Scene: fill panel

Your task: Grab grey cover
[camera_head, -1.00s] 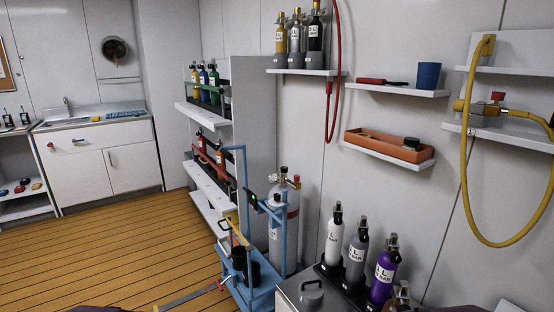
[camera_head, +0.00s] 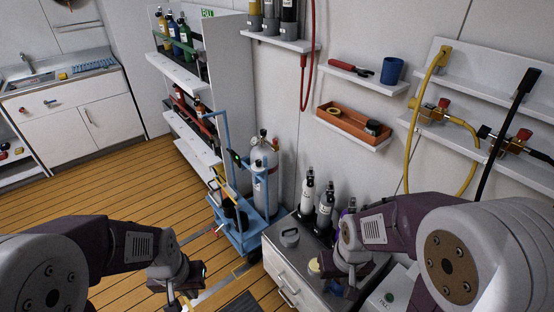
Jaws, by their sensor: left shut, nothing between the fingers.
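A grey round cover with a handle on top (camera_head: 290,238) lies on the grey top of a white cabinet (camera_head: 280,268). My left gripper (camera_head: 192,284) is shut and empty over the floor, to the left of the cabinet and apart from the cover. My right gripper (camera_head: 335,274) is over the cabinet top, to the right of and nearer than the cover. Its fingers are small and partly hidden by my wrist, so I cannot tell if they are open. A small yellowish round thing (camera_head: 314,267) shows beside it.
White, grey and purple bottles (camera_head: 307,192) stand behind the cover on the cabinet. A blue cart (camera_head: 243,238) with a gas cylinder (camera_head: 265,170) stands left of the cabinet. Wall shelves hold an orange tray (camera_head: 350,126) and a blue cup (camera_head: 392,71). The wooden floor at left is clear.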

